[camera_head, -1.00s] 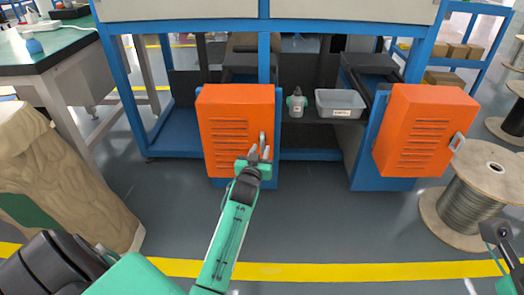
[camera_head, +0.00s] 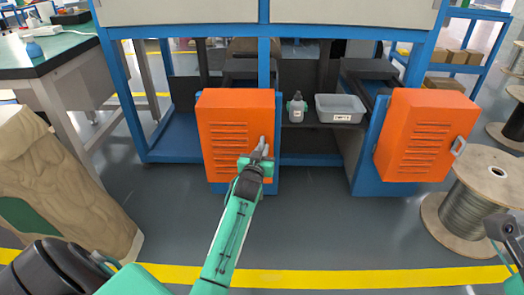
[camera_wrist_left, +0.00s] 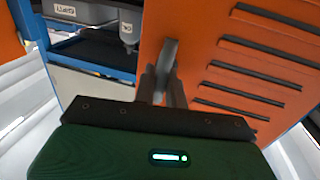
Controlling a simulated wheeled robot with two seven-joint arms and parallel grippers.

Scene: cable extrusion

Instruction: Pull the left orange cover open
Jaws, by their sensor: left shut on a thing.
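The left orange cover (camera_head: 230,125) is a vented box front on the blue frame. It looks closed against its blue mount. My left gripper (camera_head: 262,149) is at the cover's right edge, shut on its grey handle. The wrist view shows the handle (camera_wrist_left: 168,57) between the fingers, with the orange slotted face (camera_wrist_left: 245,60) beside it on the right. The fingers hide part of the handle. In the head view, part of my right arm (camera_head: 505,228) shows at the right edge; its fingers are not clear.
A right orange cover (camera_head: 425,135) has its own handle. A bottle (camera_head: 297,108) and grey bin (camera_head: 340,108) stand on the shelf between them. A cable spool (camera_head: 465,210) stands at right, a tan sack-like object (camera_head: 55,185) at left. The floor in front is clear.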

